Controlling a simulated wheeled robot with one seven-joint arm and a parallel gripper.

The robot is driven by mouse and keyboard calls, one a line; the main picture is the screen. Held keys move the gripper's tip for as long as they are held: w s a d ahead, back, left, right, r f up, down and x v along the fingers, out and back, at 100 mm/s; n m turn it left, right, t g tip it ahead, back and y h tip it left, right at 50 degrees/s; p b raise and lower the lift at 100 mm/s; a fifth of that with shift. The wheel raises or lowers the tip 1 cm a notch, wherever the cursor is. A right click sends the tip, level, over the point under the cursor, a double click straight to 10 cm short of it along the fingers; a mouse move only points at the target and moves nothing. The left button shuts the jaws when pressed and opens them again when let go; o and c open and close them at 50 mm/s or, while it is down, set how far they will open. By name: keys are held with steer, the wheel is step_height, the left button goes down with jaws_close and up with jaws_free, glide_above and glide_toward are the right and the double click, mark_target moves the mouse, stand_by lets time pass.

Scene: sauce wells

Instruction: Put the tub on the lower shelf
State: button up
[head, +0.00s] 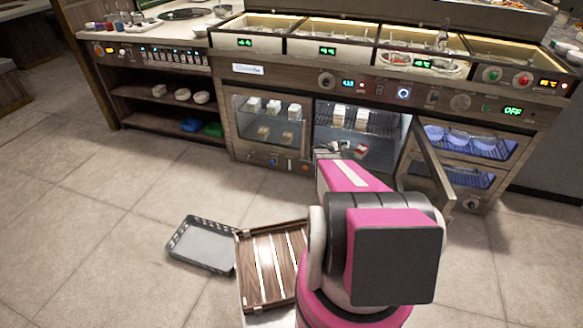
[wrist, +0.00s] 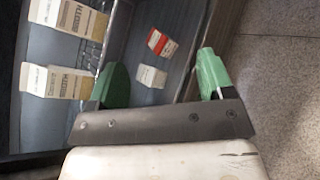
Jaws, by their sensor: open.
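An open glass-fronted cabinet bay (head: 380,158) in the middle of the counter has an upper rack and a lower level. White cartons (head: 339,115) stand on the upper rack; two show large in the wrist view (wrist: 56,82). Lower in the bay are a red-and-white pack (head: 361,150), also in the wrist view (wrist: 161,44), and a small white pack (wrist: 152,76). I cannot tell which thing is the tub. My gripper (head: 328,152) is at the bay's opening. In the wrist view its green fingers (wrist: 163,78) are apart, with the small white pack seen between them and nothing held.
The bay's door (head: 430,165) stands open to the right of my arm. A closed glass bay (head: 270,120) is to the left, and blue bowls (head: 460,140) are to the right. A grey crate (head: 203,262) and a slatted wooden tray (head: 245,275) are in front. Floor at left is clear.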

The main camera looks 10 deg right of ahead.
steer(key=s+a+r+m+g+y, duration=0.1)
steer(key=s+a+r+m+y, duration=0.3)
steer(key=a, duration=0.7)
steer(key=s+a+r+m+g+y, duration=0.1)
steer(key=s+a+r+m+y, duration=0.3)
steer(key=s+a+r, duration=0.4)
steer(key=s+a+r+m+g+y, duration=0.1)
steer(key=s+a+r+m+y, duration=0.3)
steer(key=s+a, duration=0.8)
steer(key=a+r+y, duration=0.2)
steer(key=a, duration=0.1)
steer(key=shift+s+a+r+m+g, duration=0.25)
steer(key=shift+s+a+m+g, duration=0.1)
steer(key=shift+a+m+g, duration=0.05)
